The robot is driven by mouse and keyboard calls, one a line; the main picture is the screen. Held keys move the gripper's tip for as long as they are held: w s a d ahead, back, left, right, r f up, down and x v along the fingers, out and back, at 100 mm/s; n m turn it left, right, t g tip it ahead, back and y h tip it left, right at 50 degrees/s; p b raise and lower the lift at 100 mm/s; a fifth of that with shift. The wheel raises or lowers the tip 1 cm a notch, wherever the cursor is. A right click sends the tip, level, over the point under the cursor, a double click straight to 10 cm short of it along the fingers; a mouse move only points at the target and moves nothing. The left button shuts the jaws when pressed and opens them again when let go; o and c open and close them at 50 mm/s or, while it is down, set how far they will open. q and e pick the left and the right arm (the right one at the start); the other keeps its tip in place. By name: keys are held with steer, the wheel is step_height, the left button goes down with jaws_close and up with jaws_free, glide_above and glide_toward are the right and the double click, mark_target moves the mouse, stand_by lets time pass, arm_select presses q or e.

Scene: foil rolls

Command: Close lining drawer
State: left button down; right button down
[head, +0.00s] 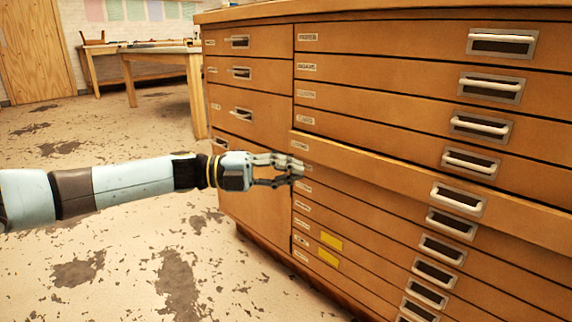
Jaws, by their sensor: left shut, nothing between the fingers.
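A large wooden cabinet of flat drawers fills the right side of the head view. One drawer (400,182) in its right column stands out a little from the faces around it, with a small label at its left end and a metal handle (459,199) toward its right. Which drawer is the lining drawer cannot be told, as the labels are too small to read. My left gripper (298,172) is shut and empty. Its fingertips are at the left end of the protruding drawer's front; whether they touch it cannot be told. My right gripper is not in view.
Closed drawers with metal handles lie above and below, and two yellow labels (331,240) mark lower fronts. A narrower drawer column (245,95) is on the left. A wooden table (150,52) stands at the back. The worn floor (110,260) at left is clear.

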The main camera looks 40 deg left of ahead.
arm_select(q)
steer(key=shift+s+a, duration=0.3)
steer(key=shift+a, duration=0.05)
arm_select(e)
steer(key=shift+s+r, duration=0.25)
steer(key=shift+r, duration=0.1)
arm_select(q)
steer(key=shift+w, duration=0.1)
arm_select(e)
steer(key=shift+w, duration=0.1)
